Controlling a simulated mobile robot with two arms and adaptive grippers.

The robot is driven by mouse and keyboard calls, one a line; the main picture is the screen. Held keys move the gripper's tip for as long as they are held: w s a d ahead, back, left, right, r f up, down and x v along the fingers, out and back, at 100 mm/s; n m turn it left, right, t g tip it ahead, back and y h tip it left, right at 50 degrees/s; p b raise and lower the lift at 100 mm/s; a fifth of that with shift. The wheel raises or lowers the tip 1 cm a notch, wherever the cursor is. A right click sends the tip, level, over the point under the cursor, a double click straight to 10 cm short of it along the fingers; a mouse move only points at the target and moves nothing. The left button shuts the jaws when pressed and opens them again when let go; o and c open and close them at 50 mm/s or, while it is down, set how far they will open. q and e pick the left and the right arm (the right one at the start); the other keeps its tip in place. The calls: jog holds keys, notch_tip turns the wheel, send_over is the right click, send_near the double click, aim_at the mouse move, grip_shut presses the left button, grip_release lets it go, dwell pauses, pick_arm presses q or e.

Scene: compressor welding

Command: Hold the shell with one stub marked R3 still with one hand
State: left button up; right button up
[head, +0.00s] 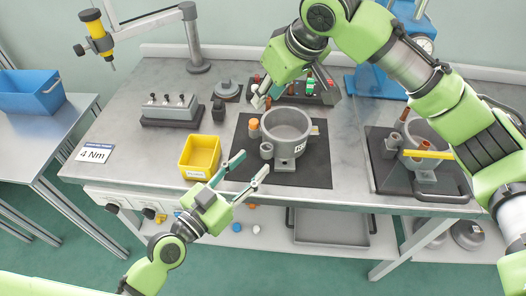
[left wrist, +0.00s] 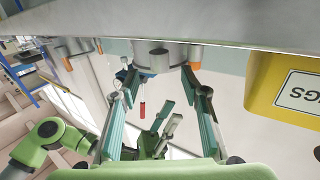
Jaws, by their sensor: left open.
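The shell (head: 287,132) is a grey open-topped cylinder with a small side stub and a white label too small to read surely. It stands upright on a dark mat (head: 315,175) at the middle of the bench. My left gripper (head: 254,168) is open and empty, just in front of the shell on its left. In the left wrist view the shell (left wrist: 160,52) shows beyond the open fingers (left wrist: 152,80), apart from them as far as I can tell. My right gripper (head: 262,94) hangs behind the shell, fingers apart; it also shows in the left wrist view (left wrist: 166,118).
A yellow bin (head: 200,157) stands left of the mat. An orange-capped part (head: 254,127) is beside the shell. A second shell with copper stubs (head: 425,160) sits on a tray at right. A grey fixture (head: 170,110) and lamp-like arm (head: 190,40) stand behind left.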

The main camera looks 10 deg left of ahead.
aim_at(254, 121)
pick_arm(q)
jog(key=x, duration=0.6)
grip_shut()
pick_arm(e)
jog(key=shift+o, duration=1.3)
jog(key=w+d+f+n+g+y, duration=0.1)
jog(key=w+d+n+g+y, duration=0.15)
jog(key=n, duration=0.45)
jog(key=shift+g, duration=0.25)
jog(key=x, duration=1.1)
jog(key=shift+w+d+f, duration=0.15)
jog(key=shift+w+f, duration=0.05)
jog(key=shift+f, duration=0.3)
